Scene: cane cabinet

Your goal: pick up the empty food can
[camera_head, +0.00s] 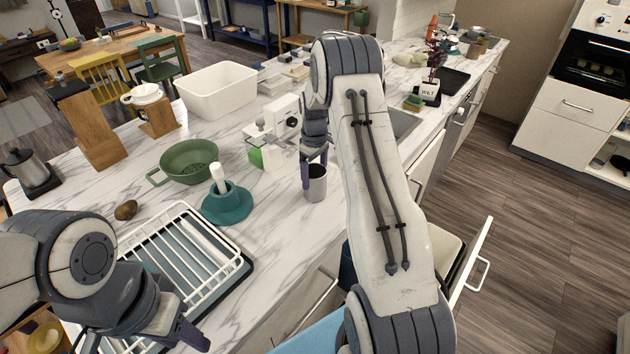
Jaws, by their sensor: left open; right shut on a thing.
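A small grey metal can (317,185) stands upright at the counter's front edge, left of my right forearm. My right gripper (315,172) comes down over it from above, with its fingers at the can's rim, and is shut on it. I cannot tell whether the can is lifted clear of the counter. My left gripper (145,343) is at the lower left, open and empty, beside the white dish rack; part of it is cut off by the frame's bottom edge.
A white dish rack (180,250), a teal plunger-like tool (227,203) and a green colander (188,161) stand left of the can. A white machine (275,135) is just behind it. An open drawer (470,262) juts out right of my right arm.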

